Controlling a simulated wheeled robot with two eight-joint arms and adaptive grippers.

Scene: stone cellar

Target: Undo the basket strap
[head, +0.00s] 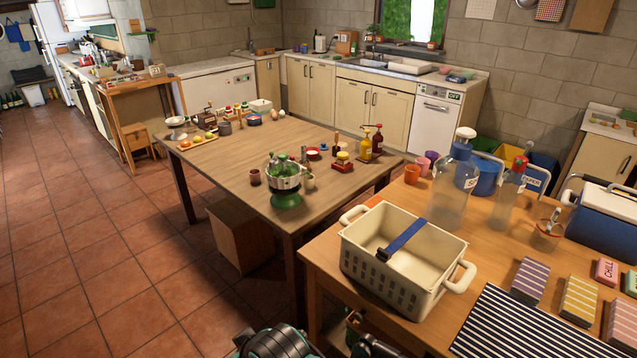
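A cream plastic basket (375,277) with slotted sides and two loop handles stands upright on the wooden table at the right of the head view. A blue strap (407,236) runs across its open top from the far rim to the near-left rim. A dark buckle (383,255) sits at the strap's near end, by the near rim. Whether the buckle is latched is too small to tell. The basket looks empty where its inside shows. Dark mechanical parts of mine show at the bottom edge, below the basket. No gripper fingertips can be made out.
Right of the basket stand glass bottles (455,190), a blue-and-white cooler (605,215), and striped boxes (529,280). A striped mat (510,325) lies in front of them. An orange cup (411,174) stands behind the basket. A second table (225,170) with kitchen items stands to the left.

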